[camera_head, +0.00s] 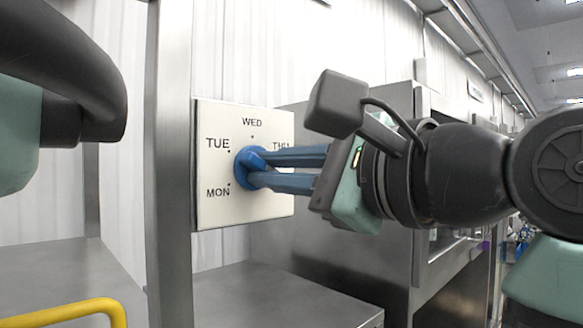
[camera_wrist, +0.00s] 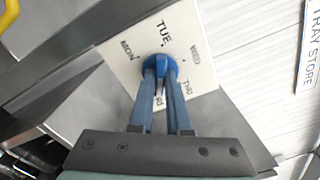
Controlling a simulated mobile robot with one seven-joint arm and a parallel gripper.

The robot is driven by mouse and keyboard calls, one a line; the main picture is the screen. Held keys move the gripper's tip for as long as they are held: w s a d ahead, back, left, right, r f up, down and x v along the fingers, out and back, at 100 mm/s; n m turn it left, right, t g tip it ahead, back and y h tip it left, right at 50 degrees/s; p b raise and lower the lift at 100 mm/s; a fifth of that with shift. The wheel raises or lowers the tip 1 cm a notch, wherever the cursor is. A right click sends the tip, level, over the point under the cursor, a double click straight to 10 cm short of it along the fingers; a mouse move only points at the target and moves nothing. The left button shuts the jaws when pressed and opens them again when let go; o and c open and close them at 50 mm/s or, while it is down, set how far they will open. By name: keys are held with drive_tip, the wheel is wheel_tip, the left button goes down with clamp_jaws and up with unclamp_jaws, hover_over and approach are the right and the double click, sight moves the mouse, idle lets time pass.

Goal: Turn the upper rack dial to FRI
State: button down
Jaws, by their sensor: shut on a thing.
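The blue rack dial (camera_head: 243,163) is on a square cream panel (camera_head: 215,120) fixed by a grey metal post. In the head view, MON, TUE, WED and THU are around it, with THU partly covered by a finger. My gripper (camera_head: 262,167) reaches in from the right, its two blue fingers shut on the dial's raised grip. The wrist view shows the dial (camera_wrist: 161,66) between the fingertips of my gripper (camera_wrist: 162,76). There the grip's ridge runs roughly up and down the picture, and a label ending in RI shows partly behind the fingers. Which day the dial points to is unclear.
The grey post (camera_head: 172,200) stands just left of the panel. A steel surface (camera_head: 270,300) lies below it, and a steel cabinet (camera_head: 345,235) stands behind my gripper. A yellow rail (camera_head: 70,312) is at lower left. A TRAY STORE sign (camera_wrist: 309,45) shows in the wrist view.

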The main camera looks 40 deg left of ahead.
drive_tip(key=c, duration=0.9)
unclamp_jaws()
drive_tip(key=shift+a, duration=0.1)
drive_tip(key=d+b, duration=0.1)
drive_tip(key=d, duration=0.3)
drive_tip(key=d+b, duration=0.2)
drive_tip(key=d, duration=0.2)
drive_tip(key=s+d+b, duration=0.1)
drive_tip(key=d+b, duration=0.1)
drive_tip(key=d, duration=0.3)
